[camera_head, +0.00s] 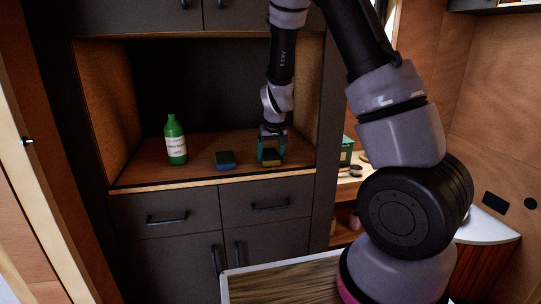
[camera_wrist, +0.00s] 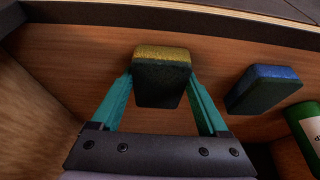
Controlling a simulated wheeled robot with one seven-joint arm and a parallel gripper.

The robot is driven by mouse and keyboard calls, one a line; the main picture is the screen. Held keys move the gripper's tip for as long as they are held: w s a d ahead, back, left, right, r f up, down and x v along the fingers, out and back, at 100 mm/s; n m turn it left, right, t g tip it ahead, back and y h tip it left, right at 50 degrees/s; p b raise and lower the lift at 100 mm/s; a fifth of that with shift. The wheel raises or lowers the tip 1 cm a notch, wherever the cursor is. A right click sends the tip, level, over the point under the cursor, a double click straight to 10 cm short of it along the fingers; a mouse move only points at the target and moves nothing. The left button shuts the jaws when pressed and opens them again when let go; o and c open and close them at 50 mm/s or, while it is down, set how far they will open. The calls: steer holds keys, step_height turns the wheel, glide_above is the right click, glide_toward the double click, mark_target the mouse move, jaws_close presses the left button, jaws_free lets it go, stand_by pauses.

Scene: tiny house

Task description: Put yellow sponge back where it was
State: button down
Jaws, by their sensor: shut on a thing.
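The yellow sponge (camera_wrist: 162,78), with a yellow band and a dark face, is between the two teal fingers of my gripper (camera_wrist: 162,95) in the wrist view. My gripper is shut on it, one finger on each side. In the head view, my gripper (camera_head: 271,155) points down into the wooden niche, and the sponge (camera_head: 271,163) shows between the fingertips, low over the niche floor. I cannot tell whether the sponge touches the wood.
A blue sponge (camera_head: 225,160) lies on the niche floor (camera_head: 200,174) just left of my gripper. A green bottle (camera_head: 175,140) stands upright farther left. The niche's right wall (camera_head: 304,100) is close to my gripper. Drawers (camera_head: 268,203) are below.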

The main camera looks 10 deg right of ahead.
steer(key=shift+f, duration=0.15)
jaws_free()
steer(key=s+d+r+m+t+y, duration=0.1)
steer(key=s+d+r, duration=0.1)
steer(key=s+r, duration=0.85)
steer(key=s+d+r+m+y, duration=0.25)
steer(key=s+r, duration=0.45)
steer(key=r, duration=0.7)
steer(key=s+r+t+h, duration=0.1)
steer(key=s+r, duration=0.3)
steer(key=s, duration=0.6)
steer(key=shift+s+d+r+m+t, duration=0.25)
steer(key=shift+d+m+t, duration=0.1)
steer(key=shift+t, duration=0.05)
steer(key=shift+h, duration=0.25)
